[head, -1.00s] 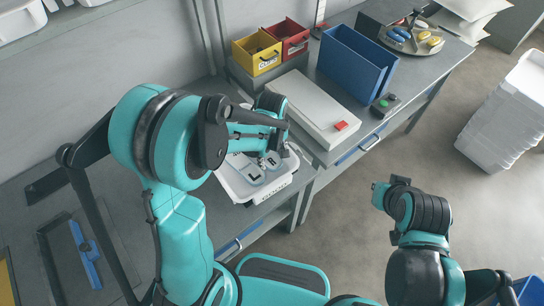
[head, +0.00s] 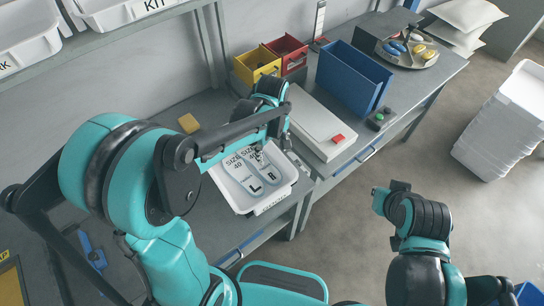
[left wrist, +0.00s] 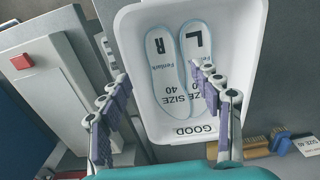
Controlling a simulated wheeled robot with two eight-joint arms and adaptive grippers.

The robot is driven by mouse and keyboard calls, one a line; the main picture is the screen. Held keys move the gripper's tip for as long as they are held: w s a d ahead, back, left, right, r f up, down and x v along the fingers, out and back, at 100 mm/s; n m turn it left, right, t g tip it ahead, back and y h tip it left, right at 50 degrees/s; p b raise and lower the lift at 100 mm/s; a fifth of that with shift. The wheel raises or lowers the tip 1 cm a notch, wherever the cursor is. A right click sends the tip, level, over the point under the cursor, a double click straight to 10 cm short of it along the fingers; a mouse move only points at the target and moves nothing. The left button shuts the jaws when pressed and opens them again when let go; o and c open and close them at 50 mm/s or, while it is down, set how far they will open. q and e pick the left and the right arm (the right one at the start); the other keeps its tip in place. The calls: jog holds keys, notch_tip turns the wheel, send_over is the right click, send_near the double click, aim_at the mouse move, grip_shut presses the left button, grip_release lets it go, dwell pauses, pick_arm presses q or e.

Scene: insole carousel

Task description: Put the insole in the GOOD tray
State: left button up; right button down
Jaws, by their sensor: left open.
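The white GOOD tray (head: 226,187) stands on the grey bench in the head view; its GOOD label shows at the near rim in the left wrist view (left wrist: 148,128). Two pale insoles with blue edges lie flat side by side in it: the R insole (left wrist: 160,62) and the L insole (left wrist: 194,38). In the head view, the L insole (head: 247,183) is left of the R insole (head: 268,172). My left gripper (left wrist: 160,90) is open and empty above the tray, one finger overlapping the L insole in view. My right gripper (head: 380,201) is far from the tray, its fingers unclear.
A white box with a red latch (head: 318,125) stands right of the tray. Behind are a yellow bin (head: 255,66), a red bin (head: 287,52) and a blue bin (head: 352,78). A shelf with white bins (head: 25,38) hangs upper left.

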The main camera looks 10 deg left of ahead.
pick_arm(q)
jog(key=s+a+r+m+t, duration=0.5)
jog(key=s+r+m+t, duration=0.2)
jog(key=s+r+m, duration=0.2)
jog(key=shift+s+a+m, duration=0.35)
jog(key=shift+s+m, duration=0.35)
jog(key=shift+s, duration=0.5)
jog(key=shift+r, duration=0.1)
jog(key=shift+s, duration=0.1)
